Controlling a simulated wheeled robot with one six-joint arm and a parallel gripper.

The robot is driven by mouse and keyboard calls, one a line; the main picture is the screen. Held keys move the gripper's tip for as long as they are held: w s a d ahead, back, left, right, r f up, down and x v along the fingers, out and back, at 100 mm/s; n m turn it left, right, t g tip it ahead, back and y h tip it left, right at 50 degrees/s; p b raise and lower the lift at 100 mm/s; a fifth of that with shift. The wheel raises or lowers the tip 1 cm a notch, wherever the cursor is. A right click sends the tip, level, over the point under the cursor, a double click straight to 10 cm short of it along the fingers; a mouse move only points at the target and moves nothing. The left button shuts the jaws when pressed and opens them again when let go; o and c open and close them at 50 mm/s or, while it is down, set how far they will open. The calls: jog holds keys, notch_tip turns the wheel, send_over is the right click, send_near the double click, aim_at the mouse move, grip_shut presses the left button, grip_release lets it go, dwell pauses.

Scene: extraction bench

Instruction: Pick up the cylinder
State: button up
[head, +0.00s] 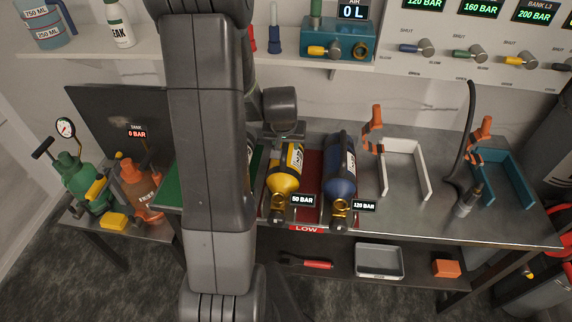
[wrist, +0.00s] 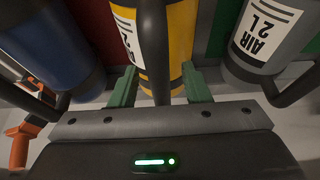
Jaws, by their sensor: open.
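A yellow cylinder (head: 286,172) with a brass valve lies on the bench, tagged 50 BAR. A dark blue cylinder (head: 341,170), tagged 120 BAR, lies to its right. In the wrist view, my gripper (wrist: 159,88) is open, its green fingers apart on either side of a black bar (wrist: 154,45) that runs over the yellow cylinder (wrist: 181,35). Contact cannot be told. The blue cylinder (wrist: 45,45) is at left there and a grey AIR 2 L cylinder (wrist: 262,35) at right. In the head view my arm hides most of the grey cylinder and the fingertips.
A white bracket (head: 421,180) and a teal bracket (head: 515,185) with orange clamps stand on the right bench, with a black hose (head: 464,145) between them. A green pump sprayer (head: 82,185) and an orange bottle (head: 137,188) stand at left. A shelf with a grey tray (head: 379,262) is below.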

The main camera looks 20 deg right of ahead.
jog(key=shift+f+b, duration=0.25)
jog(key=shift+b, duration=0.2)
dwell(0.5)
grip_shut()
dwell(1.1)
jog(key=shift+w+r, duration=0.1)
jog(key=shift+r, duration=0.05)
